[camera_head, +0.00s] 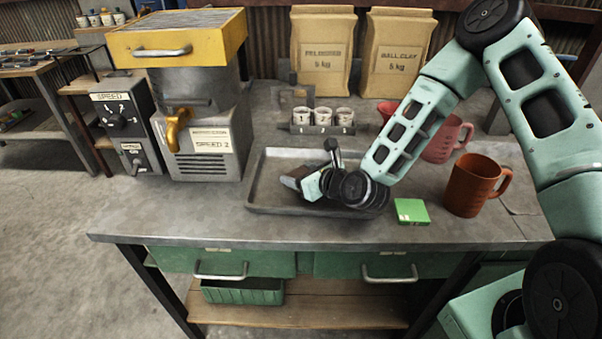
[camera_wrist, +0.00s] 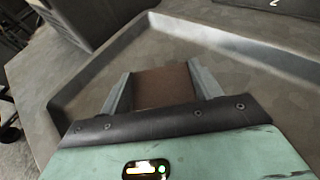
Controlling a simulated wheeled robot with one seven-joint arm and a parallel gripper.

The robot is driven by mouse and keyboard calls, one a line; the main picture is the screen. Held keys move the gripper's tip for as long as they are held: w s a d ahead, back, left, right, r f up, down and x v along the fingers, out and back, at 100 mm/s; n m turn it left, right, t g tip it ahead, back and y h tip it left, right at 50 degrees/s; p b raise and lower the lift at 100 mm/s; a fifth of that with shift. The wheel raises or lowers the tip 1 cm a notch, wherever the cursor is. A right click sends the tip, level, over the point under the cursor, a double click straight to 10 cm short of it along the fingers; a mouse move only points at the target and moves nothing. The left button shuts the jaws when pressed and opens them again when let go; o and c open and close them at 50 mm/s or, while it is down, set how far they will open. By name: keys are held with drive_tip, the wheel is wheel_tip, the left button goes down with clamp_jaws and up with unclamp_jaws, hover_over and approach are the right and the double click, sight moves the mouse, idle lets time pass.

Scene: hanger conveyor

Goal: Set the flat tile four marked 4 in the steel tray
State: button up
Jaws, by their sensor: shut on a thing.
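The steel tray (camera_head: 262,198) lies on the workbench, a shallow grey pan with a raised rim. My gripper (camera_head: 294,180) is over the left half of the tray, low down. It is shut on a flat brown tile (camera_head: 299,171). In the wrist view the brown tile (camera_wrist: 163,86) sits between the two fingers, with the tray's floor and rim (camera_wrist: 235,64) around and beyond it. No number shows on the tile's visible face. I cannot tell whether the tile touches the tray floor. A green flat tile (camera_head: 411,211) lies on the bench right of the tray; its mark is too small to read.
An orange-brown jug (camera_head: 474,186) stands right of the green tile, with a pink jug (camera_head: 446,139) behind. A rack of small cups (camera_head: 322,126) and two clay bags (camera_head: 322,55) stand behind the tray. A yellow-topped machine (camera_head: 200,95) stands left.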

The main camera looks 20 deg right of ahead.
drive_tip(key=shift+f, duration=0.1)
drive_tip(key=o, duration=1.1)
drive_tip(key=shift+o, duration=0.2)
